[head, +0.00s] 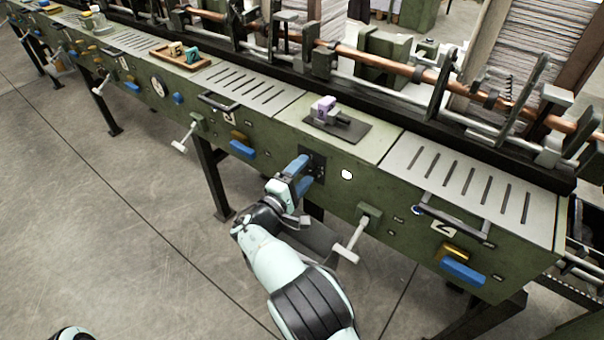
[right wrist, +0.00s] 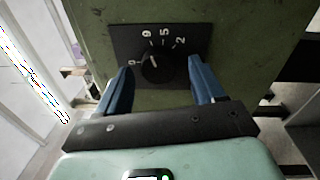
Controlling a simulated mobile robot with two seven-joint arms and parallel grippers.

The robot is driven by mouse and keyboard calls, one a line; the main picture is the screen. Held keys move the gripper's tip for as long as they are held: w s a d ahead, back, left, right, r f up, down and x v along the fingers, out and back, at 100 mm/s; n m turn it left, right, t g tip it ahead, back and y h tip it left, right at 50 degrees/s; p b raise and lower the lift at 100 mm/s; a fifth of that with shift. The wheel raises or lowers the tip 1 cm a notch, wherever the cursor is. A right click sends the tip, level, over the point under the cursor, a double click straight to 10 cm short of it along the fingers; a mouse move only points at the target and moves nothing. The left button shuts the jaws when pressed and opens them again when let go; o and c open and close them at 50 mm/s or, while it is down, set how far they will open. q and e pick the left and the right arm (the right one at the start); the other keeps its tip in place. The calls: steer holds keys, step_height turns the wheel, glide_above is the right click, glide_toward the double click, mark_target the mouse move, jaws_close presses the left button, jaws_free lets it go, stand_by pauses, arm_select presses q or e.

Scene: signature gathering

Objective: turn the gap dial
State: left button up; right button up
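The gap dial (right wrist: 158,67) is a round black knob with a white pointer line, on a dark plate (right wrist: 200,42) with white numbers on the green machine front. My right gripper (right wrist: 162,75) is open, with one blue finger on each side of the dial; a space shows between the fingers and the knob. In the head view my right gripper (head: 297,173) reaches to the dark plate (head: 319,160), and its fingers hide most of the dial. Of my left arm only a small piece shows at the bottom left; its gripper is out of view.
A handle with a pale grip (head: 350,246) sticks out from the machine front right of my right arm. A black bar handle (head: 452,222) and a blue block (head: 462,272) are farther right. A purple-and-grey part (head: 325,107) sits on the top above. The floor (head: 110,220) at left is clear.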

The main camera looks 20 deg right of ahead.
arm_select(q)
steer(key=shift+s+d+r+g+p, duration=0.3)
steer(key=shift+s+r+p, duration=0.15)
steer(key=shift+s, duration=0.2)
steer(key=shift+s+d+r+g+p, duration=0.2)
steer(key=shift+s+d+r+p, duration=0.2)
steer(key=shift+s, duration=0.2)
arm_select(e)
steer(key=r+v, duration=0.1)
steer(key=v, duration=1.2)
steer(key=shift+s+f, duration=0.15)
steer(key=shift+f, duration=0.35)
arm_select(q)
steer(key=shift+a+r, duration=0.1)
arm_select(e)
steer(key=shift+a, duration=0.1)
